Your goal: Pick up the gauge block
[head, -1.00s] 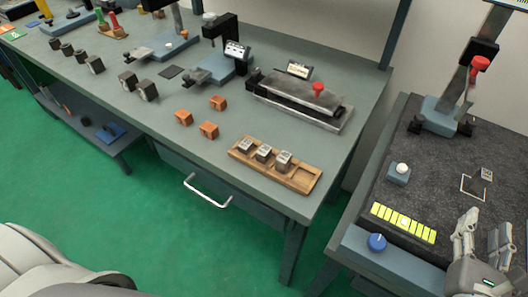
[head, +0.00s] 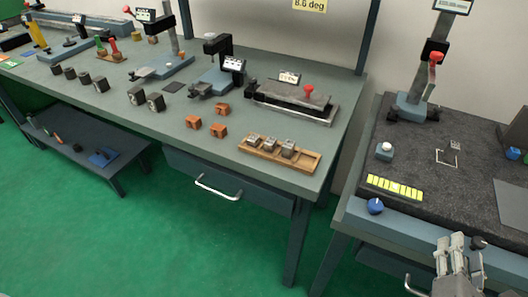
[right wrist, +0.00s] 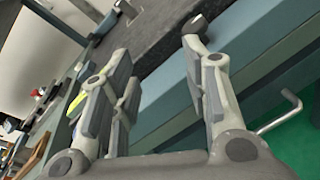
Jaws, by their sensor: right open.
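A small grey block (head: 455,145) sits on the dark speckled plate (head: 410,155), at the upper corner of a white square outline; it looks like the gauge block, but its markings are too small to read. My right gripper (head: 460,252) is at the lower right of the head view, by the plate's front edge, nearer than the block and well apart from it. In the right wrist view, its two fingers (right wrist: 158,65) are spread with nothing between them. My left gripper is out of view.
A stand with a red knob (head: 435,57) rises behind the block. A dark object (head: 517,130) and grey pad (head: 512,205) lie right. A wooden tray (head: 308,164) is on the other bench.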

